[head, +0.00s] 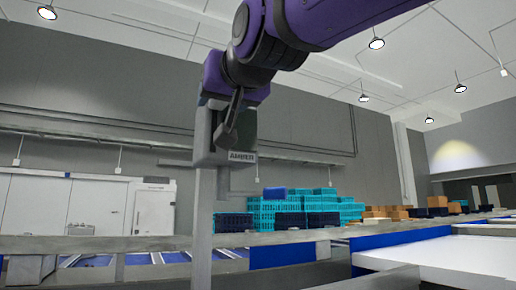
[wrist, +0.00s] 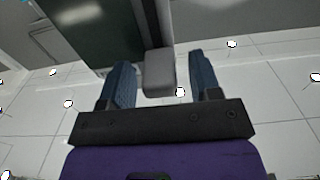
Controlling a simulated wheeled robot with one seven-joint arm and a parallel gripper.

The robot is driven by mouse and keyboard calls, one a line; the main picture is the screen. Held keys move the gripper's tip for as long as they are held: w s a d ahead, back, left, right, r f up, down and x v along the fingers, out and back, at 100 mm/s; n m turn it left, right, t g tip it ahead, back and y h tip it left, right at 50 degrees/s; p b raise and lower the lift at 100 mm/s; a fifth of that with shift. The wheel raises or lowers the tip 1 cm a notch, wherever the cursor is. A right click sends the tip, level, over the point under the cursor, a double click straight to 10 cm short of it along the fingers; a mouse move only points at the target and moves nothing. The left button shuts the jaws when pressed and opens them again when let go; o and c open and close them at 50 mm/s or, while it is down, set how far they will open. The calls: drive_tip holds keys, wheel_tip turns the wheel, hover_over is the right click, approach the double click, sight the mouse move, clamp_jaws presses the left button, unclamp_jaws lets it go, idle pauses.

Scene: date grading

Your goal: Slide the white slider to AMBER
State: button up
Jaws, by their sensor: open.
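A grey box (head: 203,140) with a dark face is mounted on a tall post (head: 203,230) in the head view. A small white label (head: 242,156) at its lower edge seems to read AMBER, but the lettering is blurred. My gripper (head: 230,105) is in front of the box and hides part of it. In the wrist view a pale grey block, likely the white slider (wrist: 159,72), stands out between the fingers of my open gripper (wrist: 162,78), with gaps on both sides. The dark panel (wrist: 95,35) lies beyond it. The slider is not clearly visible in the head view.
Stacked turquoise crates (head: 290,208) and orange boxes (head: 385,212) stand behind the post. A conveyor with blue side panels (head: 400,240) and a white surface (head: 455,255) runs at the right. A grey rail (head: 300,236) crosses low in view. Air around the box's right side looks clear.

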clamp_jaws()
wheel_tip(320, 180, down, 8)
drive_tip(key=shift+r, duration=0.25)
unclamp_jaws()
drive_tip(key=shift+s+r, duration=0.1)
drive_tip(key=v, duration=1)
drive_tip(key=shift+s+d, duration=0.2)
drive_tip(key=shift+d, duration=0.05)
